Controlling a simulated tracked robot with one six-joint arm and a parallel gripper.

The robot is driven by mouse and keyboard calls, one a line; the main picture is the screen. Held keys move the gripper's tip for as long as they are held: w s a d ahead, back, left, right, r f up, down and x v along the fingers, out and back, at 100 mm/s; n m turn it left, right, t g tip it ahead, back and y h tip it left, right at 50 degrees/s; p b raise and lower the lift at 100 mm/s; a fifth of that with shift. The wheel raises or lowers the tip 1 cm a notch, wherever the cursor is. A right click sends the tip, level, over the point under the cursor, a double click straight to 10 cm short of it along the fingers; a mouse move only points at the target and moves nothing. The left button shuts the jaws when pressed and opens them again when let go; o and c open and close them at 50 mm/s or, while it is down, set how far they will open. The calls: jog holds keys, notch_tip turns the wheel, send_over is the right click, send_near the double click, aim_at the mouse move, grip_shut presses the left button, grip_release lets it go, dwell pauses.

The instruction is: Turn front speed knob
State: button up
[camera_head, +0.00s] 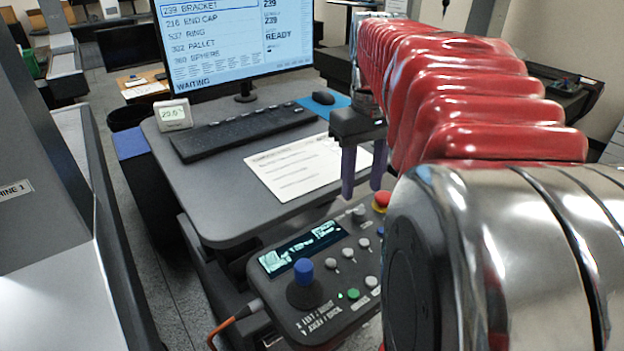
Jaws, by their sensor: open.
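The grey control box (285,312) sits at the front edge of the desk, partly hidden by my arm on its right. It bears a lit display (300,248), a blue-topped joystick (303,272), small grey knobs or switches (348,253), a pale knob (371,282), a green button (353,294) and a red-and-yellow stop button (381,200). A grey knob (358,213) stands near the display's upper right. I cannot tell which is the front speed knob. My gripper (362,188) points down above the box's far side, its two purple fingers apart, with nothing seen between them.
The desk (215,195) holds a keyboard (240,130), a paper sheet (300,167), a mouse (323,98), a small readout (174,114) and a monitor (230,45). An orange cable (228,320) leaves the box's left side. A grey machine (45,200) stands at left.

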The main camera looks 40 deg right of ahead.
aim_at(359, 210)
notch_tip(359, 210, down, 6)
dwell(0.4)
jog(key=shift+c, duration=0.5)
grip_shut()
